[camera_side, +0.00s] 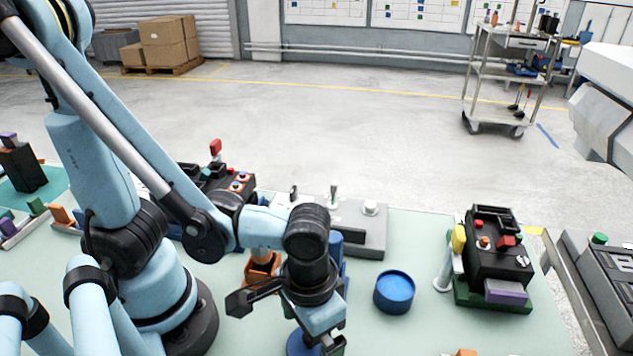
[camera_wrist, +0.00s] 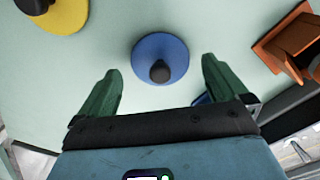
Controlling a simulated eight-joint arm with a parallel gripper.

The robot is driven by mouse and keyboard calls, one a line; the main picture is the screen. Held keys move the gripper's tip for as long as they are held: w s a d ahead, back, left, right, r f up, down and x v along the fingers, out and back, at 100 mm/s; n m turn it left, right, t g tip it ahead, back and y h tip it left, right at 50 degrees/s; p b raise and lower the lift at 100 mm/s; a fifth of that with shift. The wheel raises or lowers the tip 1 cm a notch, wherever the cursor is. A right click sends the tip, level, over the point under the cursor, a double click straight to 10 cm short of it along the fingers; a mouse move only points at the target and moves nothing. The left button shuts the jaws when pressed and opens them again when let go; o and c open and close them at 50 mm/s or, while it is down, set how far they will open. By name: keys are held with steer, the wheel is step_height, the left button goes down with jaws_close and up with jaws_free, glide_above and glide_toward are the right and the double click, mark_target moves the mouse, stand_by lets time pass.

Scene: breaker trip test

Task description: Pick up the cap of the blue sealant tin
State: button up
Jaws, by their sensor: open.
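The cap, a blue disc (camera_wrist: 174,49) with a black knob (camera_wrist: 160,71), lies on the pale green table in the wrist view. My gripper (camera_wrist: 162,82) is open and empty. Its two dark green fingers stand left and right of the cap, with the knob between them in the picture; I see no contact. In the side view a blue disc (camera_side: 296,343), seemingly this cap, is partly hidden under my wrist. An open blue tin (camera_side: 394,293) stands to the right of my wrist.
A yellow disc with a black knob (camera_wrist: 66,19) lies at upper left in the wrist view. An orange holder (camera_wrist: 286,41) is at right. A black device (camera_side: 497,258) stands right of the tin, and a grey switch box (camera_side: 372,238) behind. Bare table surrounds the tin.

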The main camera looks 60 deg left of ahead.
steer(key=shift+f, duration=0.8)
steer(key=shift+c, duration=0.3)
steer(key=c, duration=0.9)
